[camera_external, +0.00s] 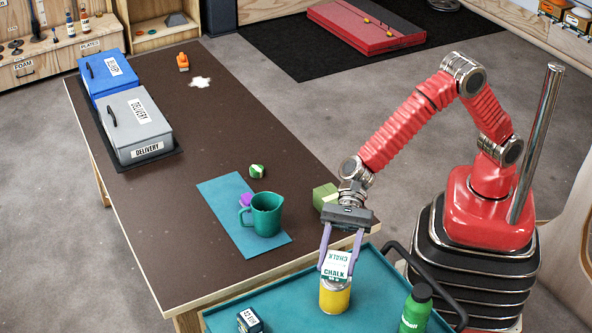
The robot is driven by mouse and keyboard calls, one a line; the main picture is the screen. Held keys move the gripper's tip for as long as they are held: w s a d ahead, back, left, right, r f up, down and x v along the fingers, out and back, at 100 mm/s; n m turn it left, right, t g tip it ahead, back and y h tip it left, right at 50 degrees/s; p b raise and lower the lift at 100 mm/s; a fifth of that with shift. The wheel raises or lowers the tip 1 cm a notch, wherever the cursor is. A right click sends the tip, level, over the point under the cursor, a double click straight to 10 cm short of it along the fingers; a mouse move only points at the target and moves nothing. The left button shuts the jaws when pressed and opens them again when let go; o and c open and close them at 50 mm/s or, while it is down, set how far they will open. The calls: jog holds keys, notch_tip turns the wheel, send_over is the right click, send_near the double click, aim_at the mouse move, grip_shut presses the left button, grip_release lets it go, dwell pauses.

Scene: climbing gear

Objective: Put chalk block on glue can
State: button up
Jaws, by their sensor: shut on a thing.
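The chalk block (337,267) is a small white block with green "CHALK" lettering. My gripper (336,272) points down with its two purple fingers shut on the block's sides. The yellow glue can (334,298) stands upright on the teal tray in the external view. The block is directly above the can in the picture, and its lower edge meets or overlaps the can's top. I cannot tell whether the block rests on the can or is held just over it. The can's top is mostly hidden by the block.
The teal tray (283,299) also holds a green bottle (416,308) and a small dark labelled box (249,321). On the brown table are a green jug (266,214), a green block (325,196), and blue and grey boxes (138,122). The table's middle is largely clear.

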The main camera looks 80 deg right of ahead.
jog(key=shift+f, duration=1.3)
jog(key=shift+f, duration=0.1)
jog(key=o, duration=1)
jog(key=shift+o, duration=0.2)
jog(key=v, duration=1.2)
jog(key=shift+d, duration=0.1)
